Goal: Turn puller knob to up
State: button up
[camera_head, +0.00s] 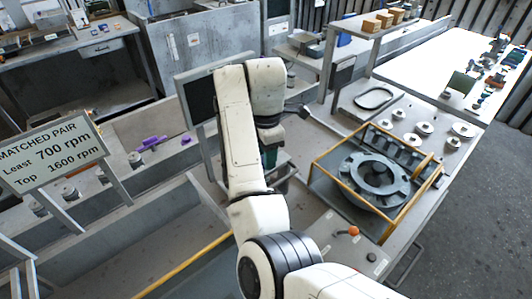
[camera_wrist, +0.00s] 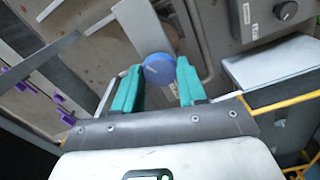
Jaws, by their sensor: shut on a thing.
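A round blue knob (camera_wrist: 158,69) with a small pale mark on its face sits between the green fingers of my gripper (camera_wrist: 157,88) in the wrist view. The fingers are shut on its sides. I read no label that names it as the puller knob, and I cannot tell which way its mark points. In the head view my gripper (camera_head: 268,156) shows only as a bit of green below my wrist, and my arm hides the blue knob. A second, dark knob (camera_wrist: 286,10) is on a grey box at the upper right of the wrist view.
A yellow-edged frame (camera_head: 322,165) around a grey round housing (camera_head: 378,182) stands right of my arm. An orange-tipped lever (camera_head: 353,231) is in front of it. A screen (camera_head: 200,97) stands close left of my arm. Purple parts (camera_head: 154,142) lie further left.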

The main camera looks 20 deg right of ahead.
jog(key=n, duration=0.6)
jog(key=shift+n, duration=0.3)
jog(key=n, duration=0.5)
jog(key=shift+n, duration=0.4)
jog(key=o, duration=1.1)
jog(key=shift+c, duration=0.2)
